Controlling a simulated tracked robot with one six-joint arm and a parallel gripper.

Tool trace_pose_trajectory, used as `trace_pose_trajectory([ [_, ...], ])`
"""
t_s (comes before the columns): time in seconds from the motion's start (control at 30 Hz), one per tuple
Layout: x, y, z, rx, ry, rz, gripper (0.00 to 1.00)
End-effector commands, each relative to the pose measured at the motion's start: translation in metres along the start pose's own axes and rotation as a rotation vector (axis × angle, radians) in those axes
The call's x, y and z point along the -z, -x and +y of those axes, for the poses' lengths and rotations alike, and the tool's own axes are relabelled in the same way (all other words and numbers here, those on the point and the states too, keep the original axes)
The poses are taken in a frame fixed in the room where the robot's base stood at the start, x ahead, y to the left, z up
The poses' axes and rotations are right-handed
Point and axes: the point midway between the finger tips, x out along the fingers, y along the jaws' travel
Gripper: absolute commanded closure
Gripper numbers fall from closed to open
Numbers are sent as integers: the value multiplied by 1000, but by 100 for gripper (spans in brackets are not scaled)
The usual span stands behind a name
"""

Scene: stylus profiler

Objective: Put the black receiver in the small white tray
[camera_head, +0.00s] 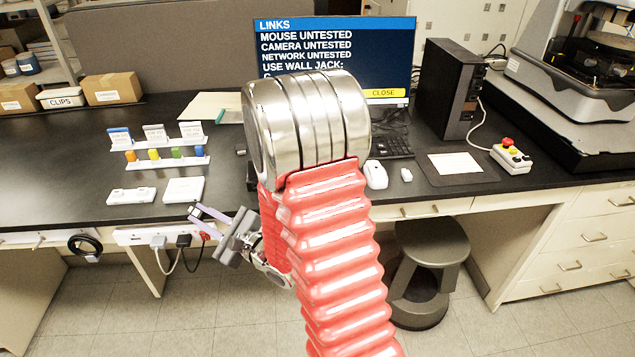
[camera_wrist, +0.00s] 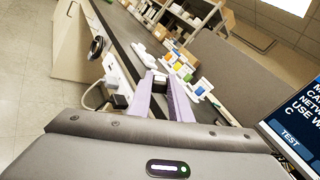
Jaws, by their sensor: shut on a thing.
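My gripper (camera_head: 200,212) reaches out at the desk's front edge, left of my red arm. In the wrist view its two lilac fingers (camera_wrist: 161,80) are shut on a small dark piece at their tips, which looks like the black receiver (camera_wrist: 160,78). It is too small to make out clearly. A small white tray (camera_head: 183,190) lies flat on the black desk, beyond and to the left of the fingertips. Beside it on the left is another white holder (camera_head: 130,196) with recesses.
White racks with cards (camera_head: 155,138) and coloured pieces (camera_head: 168,160) stand behind the tray. A power strip with plugs (camera_head: 165,238) is on the desk's front edge below my gripper. A monitor (camera_head: 345,50), mouse (camera_head: 375,174) and black computer (camera_head: 447,88) are to the right.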

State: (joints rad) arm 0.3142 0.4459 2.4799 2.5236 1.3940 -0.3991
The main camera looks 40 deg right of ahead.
Motion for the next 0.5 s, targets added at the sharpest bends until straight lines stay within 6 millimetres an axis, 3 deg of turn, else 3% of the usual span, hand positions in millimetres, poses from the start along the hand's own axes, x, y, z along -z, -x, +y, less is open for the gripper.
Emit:
trace_pose_trajectory([
  [0.27,16,10,-84,41,5,20,100],
  [0.5,33,34,-159,75,4,41,100],
])
